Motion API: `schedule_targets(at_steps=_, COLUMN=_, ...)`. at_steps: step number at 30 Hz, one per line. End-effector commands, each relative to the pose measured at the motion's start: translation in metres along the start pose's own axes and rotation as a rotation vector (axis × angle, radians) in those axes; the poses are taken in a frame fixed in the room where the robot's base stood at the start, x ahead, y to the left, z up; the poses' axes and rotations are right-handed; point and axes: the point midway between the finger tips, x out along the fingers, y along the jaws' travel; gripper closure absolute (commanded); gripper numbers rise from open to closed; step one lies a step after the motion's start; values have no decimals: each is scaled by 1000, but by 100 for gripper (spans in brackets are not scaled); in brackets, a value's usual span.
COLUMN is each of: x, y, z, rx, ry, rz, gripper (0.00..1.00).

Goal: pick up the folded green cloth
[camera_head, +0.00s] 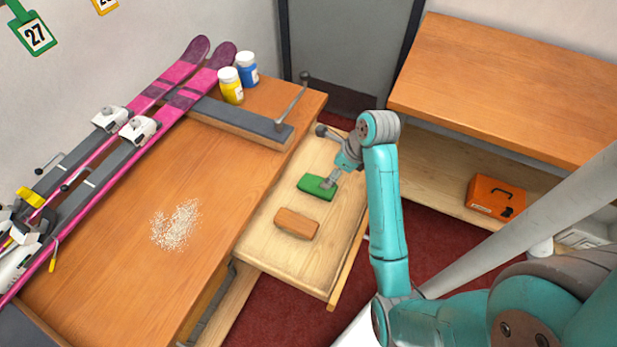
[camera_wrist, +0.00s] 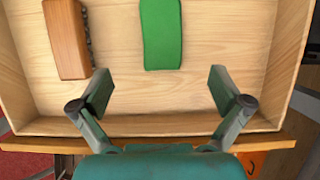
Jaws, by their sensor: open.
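The folded green cloth (camera_head: 316,187) lies flat in the open wooden drawer of the bench. In the wrist view the cloth (camera_wrist: 161,34) is at the top middle, beyond my fingertips. My gripper (camera_head: 328,182) appears close to the cloth in the head view, partly overlapping its right end. In the wrist view my gripper (camera_wrist: 160,88) is open, its two fingers wide apart with nothing between them. The cloth's far end is cut off by the top edge of that view.
A brown block (camera_head: 297,223) lies in the drawer (camera_head: 285,252) beside the cloth. The drawer has raised walls. Pink skis (camera_head: 150,120), a yellow jar (camera_head: 231,86) and a blue jar (camera_head: 247,70) are on the bench. An orange box (camera_head: 496,198) sits on the right shelf.

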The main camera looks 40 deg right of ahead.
Motion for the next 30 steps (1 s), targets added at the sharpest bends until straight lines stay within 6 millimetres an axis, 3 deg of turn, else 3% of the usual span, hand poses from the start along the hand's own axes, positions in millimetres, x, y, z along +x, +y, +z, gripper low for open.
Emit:
schedule_targets(at_steps=9, x=44, y=1, z=0, rx=0, ry=2, rz=3, gripper=0)
schedule_targets(at_steps=17, x=61, y=0, z=0, rx=-1, ry=1, rz=2, gripper=0)
schedule_targets(at_steps=24, x=94, y=-3, z=-1, rx=-1, ry=2, rz=2, gripper=0)
schedule_targets(at_steps=30, x=106, y=-4, z=-1, rx=-1, ry=1, rz=0, gripper=0)
